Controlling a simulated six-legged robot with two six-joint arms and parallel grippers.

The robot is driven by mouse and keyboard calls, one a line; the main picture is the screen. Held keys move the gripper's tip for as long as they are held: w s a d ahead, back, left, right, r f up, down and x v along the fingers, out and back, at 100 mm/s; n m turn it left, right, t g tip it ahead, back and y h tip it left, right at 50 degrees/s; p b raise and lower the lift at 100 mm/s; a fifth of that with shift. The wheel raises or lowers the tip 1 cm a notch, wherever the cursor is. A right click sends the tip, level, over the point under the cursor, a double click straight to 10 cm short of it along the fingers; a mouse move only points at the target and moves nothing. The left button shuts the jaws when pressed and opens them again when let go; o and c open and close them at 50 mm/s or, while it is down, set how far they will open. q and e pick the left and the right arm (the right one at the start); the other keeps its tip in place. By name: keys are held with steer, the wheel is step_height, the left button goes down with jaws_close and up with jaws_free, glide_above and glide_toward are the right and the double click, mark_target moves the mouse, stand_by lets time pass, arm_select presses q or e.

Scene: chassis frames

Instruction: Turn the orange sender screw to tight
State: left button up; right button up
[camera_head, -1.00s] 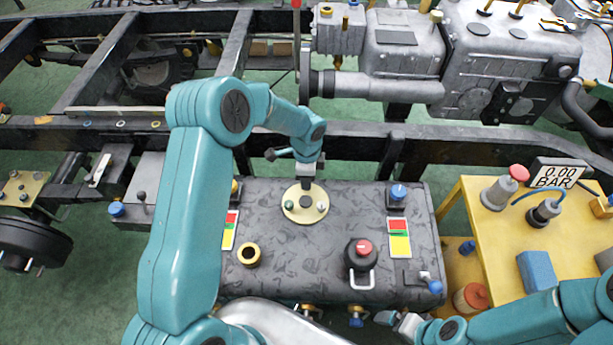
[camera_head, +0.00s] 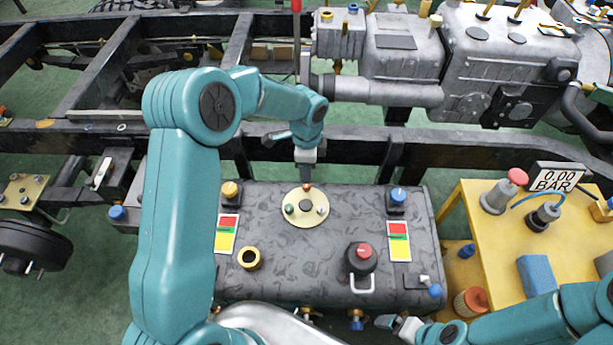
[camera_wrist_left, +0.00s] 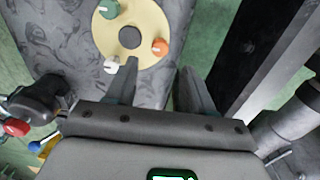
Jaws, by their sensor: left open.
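The orange screw (camera_head: 307,187) sits on the far edge of a round cream sender plate (camera_head: 293,217) on top of the dark grey tank. A green screw (camera_head: 288,208) and a white screw (camera_head: 322,210) share that plate. In the left wrist view the orange screw (camera_wrist_left: 160,47) shows just beyond the open fingertips of my left gripper (camera_wrist_left: 158,70), with nothing between them. In the head view my left gripper (camera_head: 305,167) hangs at the plate's far side, close to the orange screw. My right gripper (camera_head: 396,323) is at the tank's near right edge; its finger opening is unclear.
The tank top also carries a yellow knob (camera_head: 230,191), a blue knob (camera_head: 397,194), a yellow ring (camera_head: 249,258) and a black cap with a red top (camera_head: 362,257). A black frame rail (camera_head: 450,152) runs behind. A yellow table (camera_head: 492,262) stands right.

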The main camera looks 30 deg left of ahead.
arm_select(q)
step_height(320, 180, up, 10)
steer(key=shift+f, duration=0.25)
arm_select(e)
steer(key=shift+r, duration=0.3)
